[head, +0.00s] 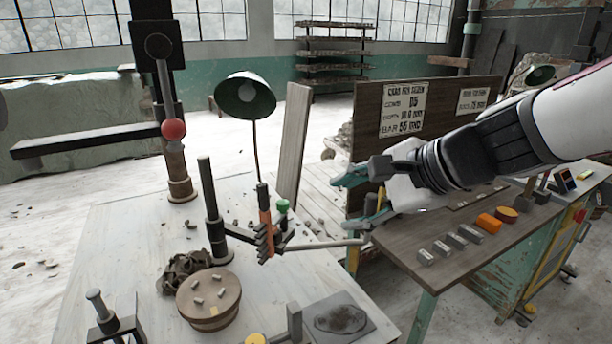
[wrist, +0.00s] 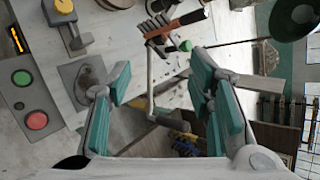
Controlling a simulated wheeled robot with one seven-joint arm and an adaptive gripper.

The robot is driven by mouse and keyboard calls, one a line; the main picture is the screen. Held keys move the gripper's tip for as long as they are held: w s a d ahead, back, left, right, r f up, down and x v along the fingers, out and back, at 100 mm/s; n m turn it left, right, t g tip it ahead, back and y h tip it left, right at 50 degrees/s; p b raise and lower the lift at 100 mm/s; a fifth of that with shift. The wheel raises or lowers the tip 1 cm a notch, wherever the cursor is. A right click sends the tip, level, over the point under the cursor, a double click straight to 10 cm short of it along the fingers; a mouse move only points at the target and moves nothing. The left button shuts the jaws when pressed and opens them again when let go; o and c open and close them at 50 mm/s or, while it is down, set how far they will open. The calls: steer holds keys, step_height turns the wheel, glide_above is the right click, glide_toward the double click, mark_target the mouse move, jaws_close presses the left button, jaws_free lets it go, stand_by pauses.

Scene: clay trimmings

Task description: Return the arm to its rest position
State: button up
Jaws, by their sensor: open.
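My arm reaches in from the right in the head view, over the wooden side table (head: 398,246). My gripper (head: 352,202) is open, with its teal-padded fingers spread apart beyond the left end of that table. In the wrist view my gripper (wrist: 160,78) shows both fingers apart with nothing held between the pads. A pale bent rod (wrist: 151,85) shows in the gap between them, and I cannot tell how far below it lies.
The pale workbench (head: 120,240) carries a black post (head: 210,205), a rack with an orange-handled tool (head: 265,225), and a round wooden block (head: 208,314) with clay bits. A signed wooden panel (head: 440,115) stands behind my gripper. Several grey blocks (head: 442,248) lie on the side table.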

steer(key=shift+s+d, duration=0.1)
stand_by(0.3)
steer(key=s+d+f+n+g+h+p, duration=0.1)
steer(key=s+d+n+h, duration=0.2)
steer(key=s+n, duration=0.4)
steer(key=s+d+n+g+h+p, duration=0.1)
steer(key=s+d+n+h, duration=0.3)
steer(key=s, duration=0.9)
steer(key=d+n+g, duration=0.1)
steer(key=d+n, duration=0.1)
steer(key=n, duration=0.1)
steer(key=shift+s+f+n+p, duration=0.2)
steer(key=shift+f+n+p, duration=0.15)
steer(key=shift+n, duration=0.05)
